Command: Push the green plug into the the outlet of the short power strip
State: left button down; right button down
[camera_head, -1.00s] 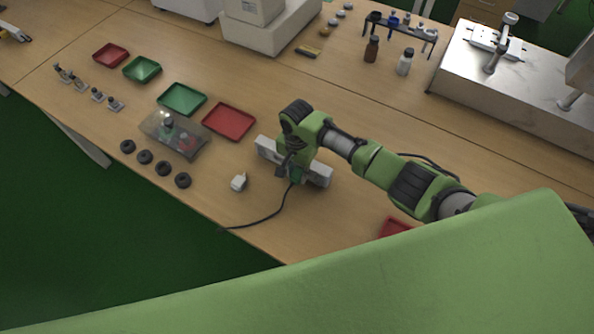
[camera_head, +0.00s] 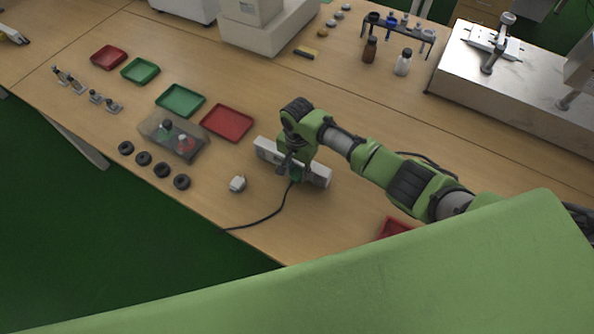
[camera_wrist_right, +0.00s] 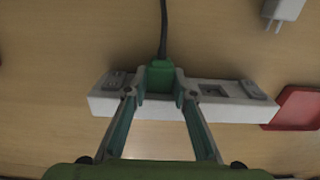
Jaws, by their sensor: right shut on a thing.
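The short white power strip (camera_head: 319,177) lies on the table, partly covered by my right arm. It spans the right wrist view (camera_wrist_right: 140,108). My right gripper (camera_head: 291,168) is above the strip's middle; in the right wrist view its fingers (camera_wrist_right: 160,90) are shut on the green plug (camera_wrist_right: 160,74). The plug is at the strip's middle, between a switch-like part on the left and an open socket (camera_wrist_right: 212,91) on the right. Whether its prongs are in an outlet is hidden. Its black cord (camera_head: 272,215) runs to the table's front edge. My left gripper is not in view.
A white adapter (camera_head: 237,184) lies just left of the strip. A red tray (camera_head: 228,123), a green tray (camera_head: 181,100) and a clear box (camera_head: 190,150) stand further left. Several black rings (camera_head: 162,170) line the front edge. Another red tray (camera_head: 396,227) lies under my arm.

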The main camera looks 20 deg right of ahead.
jog(key=c, duration=1.6)
grip_release()
jog(key=shift+w+d, duration=0.1)
jog(key=shift+d, duration=0.05)
notch_tip(320, 180, up, 12)
jog(key=shift+r, duration=0.1)
